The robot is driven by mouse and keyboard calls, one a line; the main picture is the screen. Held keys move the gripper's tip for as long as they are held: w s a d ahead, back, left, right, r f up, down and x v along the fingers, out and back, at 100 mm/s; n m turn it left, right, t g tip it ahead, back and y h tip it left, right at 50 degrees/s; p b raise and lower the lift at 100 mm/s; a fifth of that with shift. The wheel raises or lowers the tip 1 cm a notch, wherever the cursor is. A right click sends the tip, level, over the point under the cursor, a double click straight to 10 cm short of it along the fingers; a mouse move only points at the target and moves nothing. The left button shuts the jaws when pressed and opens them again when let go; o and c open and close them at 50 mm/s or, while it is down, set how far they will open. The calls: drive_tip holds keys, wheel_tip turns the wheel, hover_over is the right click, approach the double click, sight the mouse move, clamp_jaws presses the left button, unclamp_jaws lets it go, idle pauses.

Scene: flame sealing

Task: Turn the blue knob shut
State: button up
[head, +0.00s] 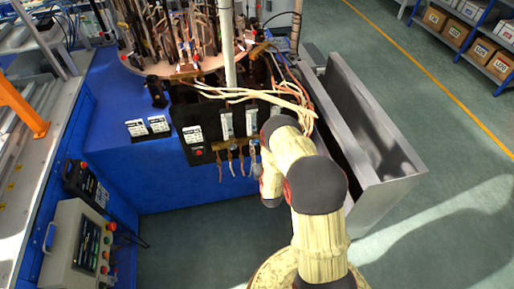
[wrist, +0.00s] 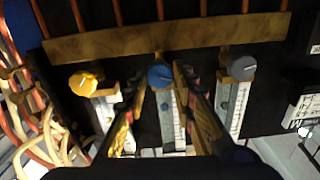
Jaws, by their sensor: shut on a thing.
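The blue knob (wrist: 160,76) is in the middle of the wrist view, at the top of a pale scaled gauge (wrist: 171,122) below a brass-coloured bar. My gripper (wrist: 160,82) has one finger on each side of the blue knob and is shut on it. The knob's face shows between the fingertips; its sides are partly hidden by them. In the head view my arm hides the gripper and the knob, in front of the black gauge panel (head: 197,121).
A yellow knob (wrist: 84,83) sits left of the blue one and a grey knob (wrist: 243,68) right of it, both close to my fingers. Pale and orange hoses (wrist: 30,125) hang at the left. In the head view a grey metal bin (head: 375,130) stands right of my arm.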

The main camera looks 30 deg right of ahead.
drive_tip(key=m+b, duration=0.2)
drive_tip(key=m, duration=0.2)
drive_tip(key=m+b, duration=0.1)
drive_tip(key=m, duration=0.2)
drive_tip(key=shift+d+f+m+b, duration=0.1)
drive_tip(key=shift+m+b, duration=0.2)
drive_tip(key=shift+b, duration=0.05)
drive_tip(key=m+b, duration=0.2)
drive_tip(key=m, duration=0.4)
idle(0.4)
drive_tip(key=o, duration=1.1)
drive_tip(key=shift+d, duration=0.1)
drive_tip(key=shift+o, duration=0.2)
drive_tip(key=v, duration=1.2)
